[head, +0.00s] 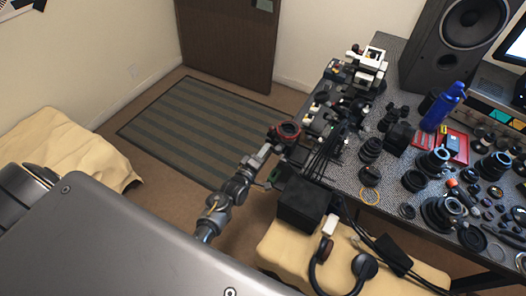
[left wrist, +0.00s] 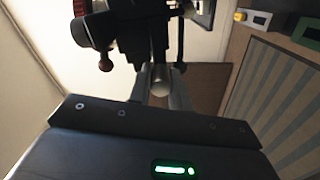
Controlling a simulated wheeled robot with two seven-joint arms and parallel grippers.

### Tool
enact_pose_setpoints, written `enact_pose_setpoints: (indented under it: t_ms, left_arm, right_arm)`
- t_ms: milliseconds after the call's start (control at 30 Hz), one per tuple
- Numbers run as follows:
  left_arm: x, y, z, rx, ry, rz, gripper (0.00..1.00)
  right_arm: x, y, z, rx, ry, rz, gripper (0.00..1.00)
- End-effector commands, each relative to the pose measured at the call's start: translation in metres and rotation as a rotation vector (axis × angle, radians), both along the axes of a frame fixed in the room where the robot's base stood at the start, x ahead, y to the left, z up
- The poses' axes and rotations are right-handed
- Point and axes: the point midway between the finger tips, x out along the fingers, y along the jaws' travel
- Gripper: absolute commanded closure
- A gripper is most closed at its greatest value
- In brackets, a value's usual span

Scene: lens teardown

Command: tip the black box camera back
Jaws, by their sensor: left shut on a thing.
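A dark device with a red ring (head: 285,131) stands at the left edge of the table in the head view. I take it for the black box camera, but its shape is not clear there. My left gripper (head: 262,155) reaches it from the lower left. In the left wrist view, the dark device (left wrist: 145,22) fills the top middle, with a red part at upper left and a rounded knob hanging below. The left fingers (left wrist: 160,88) are shut on a part at its underside; the exact grip spot is dark. My right gripper is not in view.
The grey table (head: 345,183) holds many lens parts and a blue bottle (head: 443,106). A black box (head: 303,203) and headphones (head: 340,270) are near its front-left edge. A speaker (head: 459,40) stands behind. A striped rug (head: 195,130) lies on open floor to the left.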

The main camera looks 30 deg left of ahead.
Motion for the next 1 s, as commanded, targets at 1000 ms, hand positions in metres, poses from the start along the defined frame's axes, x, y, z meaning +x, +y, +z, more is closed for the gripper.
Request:
enact_pose_setpoints:
  t_ms: [1000]
  left_arm:
    - [-0.088, 0.006, -0.004, -0.001, 0.007, -0.001, 0.59]
  right_arm:
    - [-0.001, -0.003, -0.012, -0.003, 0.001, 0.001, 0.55]
